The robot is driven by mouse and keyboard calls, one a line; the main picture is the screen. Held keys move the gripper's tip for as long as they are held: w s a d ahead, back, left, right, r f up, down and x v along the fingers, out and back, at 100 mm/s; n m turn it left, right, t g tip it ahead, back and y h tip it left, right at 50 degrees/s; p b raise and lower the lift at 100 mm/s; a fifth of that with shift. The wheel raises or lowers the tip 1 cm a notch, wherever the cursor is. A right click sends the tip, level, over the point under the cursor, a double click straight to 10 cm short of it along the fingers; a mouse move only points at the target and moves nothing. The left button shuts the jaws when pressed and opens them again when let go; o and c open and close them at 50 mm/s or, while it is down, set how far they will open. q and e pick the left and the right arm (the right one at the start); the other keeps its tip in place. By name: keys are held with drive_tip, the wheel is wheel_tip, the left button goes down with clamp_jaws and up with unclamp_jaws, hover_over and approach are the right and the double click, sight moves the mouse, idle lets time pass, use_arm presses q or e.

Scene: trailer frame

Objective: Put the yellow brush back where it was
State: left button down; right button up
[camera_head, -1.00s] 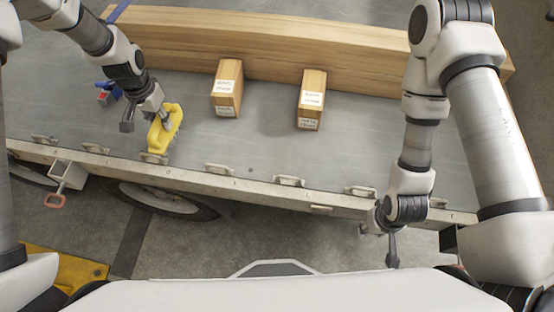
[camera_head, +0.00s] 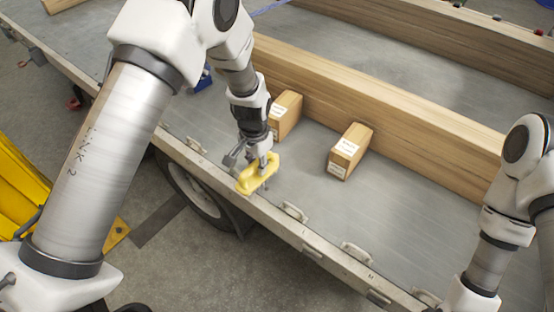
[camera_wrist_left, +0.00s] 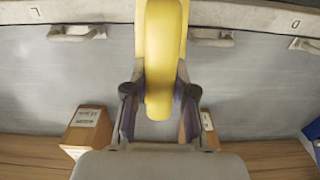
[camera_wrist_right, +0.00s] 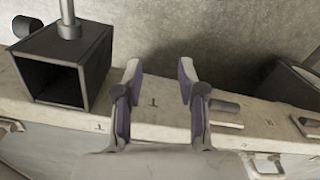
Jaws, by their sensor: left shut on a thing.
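The yellow brush (camera_head: 259,174) is in my left gripper (camera_head: 262,163), at the near edge of the grey trailer deck (camera_head: 215,118) in the head view. In the left wrist view the brush (camera_wrist_left: 161,60) runs between the two fingers, and the left gripper (camera_wrist_left: 160,110) is shut on it. I cannot tell whether the brush touches the deck. My right gripper is out of the head view. In the right wrist view the right gripper (camera_wrist_right: 158,85) is open and empty, over the trailer's edge rail.
Two wooden blocks with labels, one (camera_head: 285,116) partly behind my left arm and one (camera_head: 349,152) to its right, stand before a long timber beam (camera_head: 400,105). A blue item (camera_head: 203,80) lies left of them. Metal handles (camera_head: 295,212) line the near edge. A square socket (camera_wrist_right: 65,65) shows in the right wrist view.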

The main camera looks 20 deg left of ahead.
sight(276, 158)
use_arm(q)
drive_tip(key=w+d, duration=0.1)
drive_tip(key=w, duration=0.1)
drive_tip(key=w+d, duration=0.1)
drive_tip(key=w, duration=0.1)
drive_tip(key=w+d, duration=0.1)
drive_tip(key=w, duration=0.1)
drive_tip(key=shift+f+p, duration=0.25)
drive_tip(key=shift+p, duration=0.1)
drive_tip(key=shift+w+d+f, duration=0.1)
drive_tip(key=shift+w+f, duration=0.15)
wheel_tip(276, 158, down, 3)
drive_tip(key=shift+r+p, duration=0.2)
drive_tip(key=shift+p, duration=0.3)
drive_tip(key=shift+f, duration=0.45)
drive_tip(key=c, duration=1)
unclamp_jaws()
drive_tip(key=shift+o, duration=0.2)
drive_tip(key=shift+r, duration=0.1)
drive_tip(key=shift+r, duration=0.25)
wheel_tip(276, 158, up, 12)
drive_tip(key=b, duration=0.2)
drive_tip(key=shift+f, duration=0.15)
